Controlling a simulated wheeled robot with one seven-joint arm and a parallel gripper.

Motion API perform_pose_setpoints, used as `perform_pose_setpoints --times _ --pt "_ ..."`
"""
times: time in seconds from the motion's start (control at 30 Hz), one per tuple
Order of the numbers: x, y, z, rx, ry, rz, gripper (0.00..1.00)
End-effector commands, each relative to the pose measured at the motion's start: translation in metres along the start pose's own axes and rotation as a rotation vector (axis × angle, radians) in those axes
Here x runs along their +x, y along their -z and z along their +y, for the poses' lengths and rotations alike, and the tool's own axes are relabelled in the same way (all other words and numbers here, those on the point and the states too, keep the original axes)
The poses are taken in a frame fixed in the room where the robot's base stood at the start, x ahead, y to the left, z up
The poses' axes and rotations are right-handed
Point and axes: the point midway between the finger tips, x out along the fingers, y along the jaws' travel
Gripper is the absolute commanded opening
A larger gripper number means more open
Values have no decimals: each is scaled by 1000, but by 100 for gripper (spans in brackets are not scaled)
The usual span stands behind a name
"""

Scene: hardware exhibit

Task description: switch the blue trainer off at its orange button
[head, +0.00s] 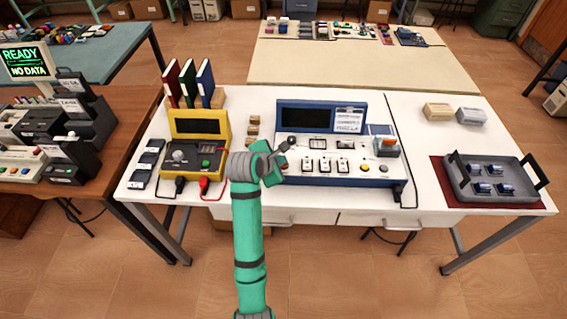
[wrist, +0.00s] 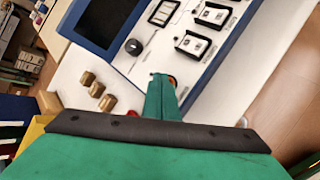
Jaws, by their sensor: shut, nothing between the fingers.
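The blue trainer (head: 320,117) stands on the white bench, with a dark screen and a white panel of switches. The wrist view shows its dark screen (wrist: 105,22), a black knob (wrist: 133,46) and white switch modules. A small orange button (wrist: 171,82) shows at the panel's near left corner, partly hidden behind my fingertips. My gripper (head: 284,150) is at the trainer's left front corner. In the wrist view my gripper (wrist: 161,78) is shut and empty, its tips right beside or on the orange button; contact cannot be told.
A yellow trainer (head: 199,124) with red and black leads stands close on the left. Small wooden blocks (head: 253,131) lie between the trainers. A grey tray (head: 486,172) sits on the right.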

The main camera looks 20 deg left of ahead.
Motion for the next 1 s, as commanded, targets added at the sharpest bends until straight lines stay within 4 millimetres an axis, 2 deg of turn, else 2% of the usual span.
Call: perform_pose_setpoints --times 0.57,1.0 --pt "-7 -6 6 0 -1 0 0" --pt "-31 -24 23 2 -1 -1 0"
